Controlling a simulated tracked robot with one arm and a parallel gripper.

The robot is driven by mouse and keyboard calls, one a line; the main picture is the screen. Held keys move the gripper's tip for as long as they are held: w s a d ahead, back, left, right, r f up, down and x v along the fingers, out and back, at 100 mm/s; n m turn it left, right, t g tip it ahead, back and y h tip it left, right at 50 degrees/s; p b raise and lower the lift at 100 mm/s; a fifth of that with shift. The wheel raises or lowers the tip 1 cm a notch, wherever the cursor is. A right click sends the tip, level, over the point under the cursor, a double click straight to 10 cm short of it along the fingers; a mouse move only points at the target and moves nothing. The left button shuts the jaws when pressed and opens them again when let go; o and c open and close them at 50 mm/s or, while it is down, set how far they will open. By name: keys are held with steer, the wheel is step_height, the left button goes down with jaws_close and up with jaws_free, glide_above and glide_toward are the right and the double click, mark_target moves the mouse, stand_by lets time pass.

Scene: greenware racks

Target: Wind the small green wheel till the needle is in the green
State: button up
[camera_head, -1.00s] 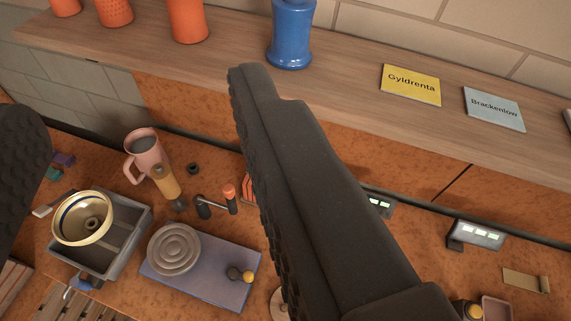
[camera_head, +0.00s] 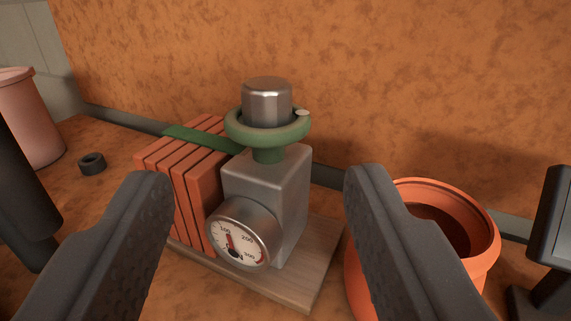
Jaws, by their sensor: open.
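The small green wheel (camera_head: 240,130) sits flat on top of a grey metal block (camera_head: 285,200), with a silver cylindrical cap rising through its middle and a small pale spot on its right rim. The round gauge (camera_head: 243,236) on the block's front has a white face with numbers including 100, 200 and 300. Reddish marks show on the dial; I cannot make out the needle's exact reading or a green band. My gripper (camera_head: 257,178) is open and empty, its two dark fingers in front, either side of the block, apart from the wheel.
The block stands on a wooden board (camera_head: 300,285). Strapped terracotta tiles (camera_head: 185,195) are close on its left. An orange pot (camera_head: 480,240) stands at right, partly behind my right finger. A pink vessel (camera_head: 30,120) and black ring (camera_head: 92,163) are at left. An orange-brown wall rises behind.

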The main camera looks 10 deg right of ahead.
mark_target(263, 100)
steer(key=shift+w+d+f+b, duration=0.1)
steer(key=shift+w+d+b, duration=0.25)
steer(key=shift+w, duration=1.95)
steer(key=shift+w+d+f+b, duration=0.15)
steer(key=shift+w+b, duration=0.25)
steer(key=shift+w, duration=1.9)
steer(key=shift+w+d+f+b, duration=0.15)
steer(key=shift+w+b, duration=0.25)
steer(key=shift+w, duration=1.9)
steer(key=shift+d+r, duration=0.1)
steer(key=c, duration=1)
steer(key=shift+a, duration=0.2)
steer(key=shift+d+r+p, duration=0.1)
steer(key=shift+p, duration=0.2)
